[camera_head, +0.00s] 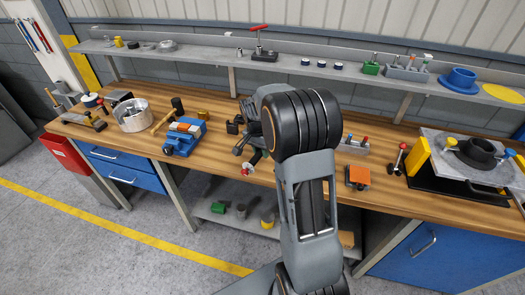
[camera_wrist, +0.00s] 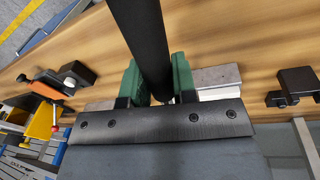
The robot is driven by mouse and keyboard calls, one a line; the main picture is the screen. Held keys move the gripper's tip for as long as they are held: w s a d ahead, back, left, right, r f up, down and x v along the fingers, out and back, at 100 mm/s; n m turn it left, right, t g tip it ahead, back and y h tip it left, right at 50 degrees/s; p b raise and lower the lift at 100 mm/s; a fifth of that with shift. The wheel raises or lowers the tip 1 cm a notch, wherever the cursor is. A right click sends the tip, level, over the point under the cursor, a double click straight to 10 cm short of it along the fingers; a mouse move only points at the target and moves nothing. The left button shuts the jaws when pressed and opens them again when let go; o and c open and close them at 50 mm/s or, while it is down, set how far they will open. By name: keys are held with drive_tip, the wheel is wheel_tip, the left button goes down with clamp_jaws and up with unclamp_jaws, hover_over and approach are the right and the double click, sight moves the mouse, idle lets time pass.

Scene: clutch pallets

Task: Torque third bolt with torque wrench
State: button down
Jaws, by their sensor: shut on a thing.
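My gripper (camera_wrist: 157,82) has green fingers closed on both sides of a thick black handle (camera_wrist: 147,30), apparently the torque wrench's, which runs up out of the wrist view. Its working end is hidden. In the head view my arm reaches over the middle of the bench and mostly hides the gripper; a small red-and-white end (camera_head: 247,169) shows beside it. A dark round clutch part (camera_head: 478,152) sits on a grey plate (camera_head: 438,141) at the right of the bench, away from the gripper. Its bolts are too small to tell apart.
The wooden bench (camera_head: 218,150) holds a blue vise (camera_head: 184,140), a metal bowl (camera_head: 132,117) and an orange-topped block (camera_head: 358,175). A grey shelf (camera_head: 210,58) with small parts runs behind. The floor in front is clear.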

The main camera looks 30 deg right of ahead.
drive_tip(key=shift+r, duration=0.1)
drive_tip(key=shift+w+a+m, duration=0.25)
drive_tip(key=shift+w+m, duration=0.2)
drive_tip(key=shift+w+a+m, duration=0.2)
drive_tip(key=shift+w+m, duration=0.25)
drive_tip(key=shift+w, duration=0.15)
drive_tip(key=shift+w+a+m+p, duration=0.35)
drive_tip(key=shift+w+a+m, duration=0.05)
drive_tip(key=shift+w+m, duration=0.45)
drive_tip(key=shift+w, duration=0.1)
drive_tip(key=shift+w+a+m+g+p, duration=0.15)
drive_tip(key=shift+w+m+g+p, duration=0.15)
drive_tip(key=shift+w+m, duration=0.45)
drive_tip(key=shift+s+n, duration=0.3)
drive_tip(key=shift+n, duration=0.1)
